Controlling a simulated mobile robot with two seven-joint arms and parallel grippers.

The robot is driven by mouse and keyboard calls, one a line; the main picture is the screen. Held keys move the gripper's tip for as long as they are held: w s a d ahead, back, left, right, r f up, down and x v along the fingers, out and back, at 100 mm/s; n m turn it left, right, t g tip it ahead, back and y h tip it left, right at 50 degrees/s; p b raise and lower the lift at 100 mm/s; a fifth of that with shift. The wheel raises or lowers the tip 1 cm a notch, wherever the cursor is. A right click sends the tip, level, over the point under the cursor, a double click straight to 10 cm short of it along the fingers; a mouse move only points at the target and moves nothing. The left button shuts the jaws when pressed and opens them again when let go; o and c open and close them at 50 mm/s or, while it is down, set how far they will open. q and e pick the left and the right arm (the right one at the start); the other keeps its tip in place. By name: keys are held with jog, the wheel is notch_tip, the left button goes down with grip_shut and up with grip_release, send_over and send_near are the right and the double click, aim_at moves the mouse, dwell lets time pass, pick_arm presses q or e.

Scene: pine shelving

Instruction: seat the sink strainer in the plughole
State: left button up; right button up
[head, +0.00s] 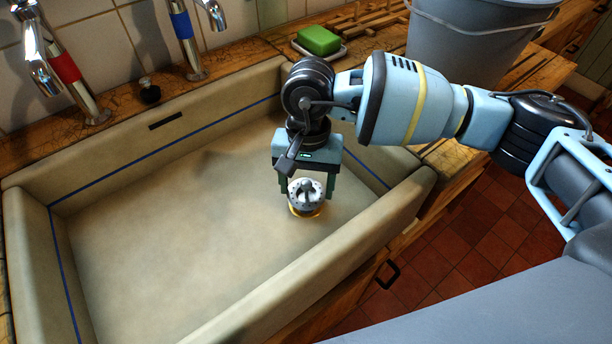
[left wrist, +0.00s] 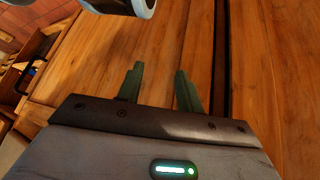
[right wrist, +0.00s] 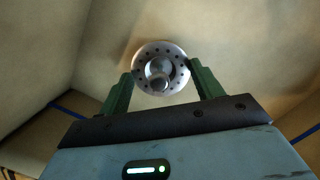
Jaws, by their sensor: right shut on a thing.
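The sink strainer (head: 306,192) is a round silver disc with holes and a central knob. My right gripper (head: 306,199) is shut on it, one green finger on each side; the strainer also shows between the fingers in the right wrist view (right wrist: 161,68). The brass-coloured rim of the plughole (head: 308,213) shows just below the strainer in the head view. The strainer hides the opening, and I cannot tell whether it touches the rim. My left gripper (left wrist: 158,69) is open and empty, facing wooden boards, and shows only in its wrist view.
The beige sink (head: 150,240) has high walls and a blue line; its floor is otherwise clear. Taps (head: 185,40), a black plug (head: 149,92), green soap (head: 319,40) on a dish and a grey bucket (head: 475,45) stand along the wooden counter (head: 230,55).

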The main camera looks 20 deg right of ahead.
aim_at(307, 192)
pick_arm(q)
jog(key=shift+w, duration=0.25)
pick_arm(e)
jog(key=shift+f, duration=0.3)
pick_arm(q)
jog(key=shift+s, duration=0.2)
jog(key=shift+s+f+b, duration=0.2)
jog(key=shift+f+b, duration=0.1)
jog(key=shift+f, duration=0.05)
dwell(0.6)
jog(key=shift+f, duration=0.1)
dwell(0.4)
jog(key=shift+s+f+g+b, duration=0.15)
jog(key=shift+s+f+b, duration=0.1)
jog(key=shift+f+b, duration=0.25)
jog(key=shift+s+f+g+b, duration=0.15)
jog(key=shift+s+f+b, duration=0.05)
jog(key=shift+f+b, duration=0.25)
pick_arm(e)
jog(key=shift+f, duration=1.3)
jog(key=o, duration=1.1)
jog(key=shift+c, duration=0.2)
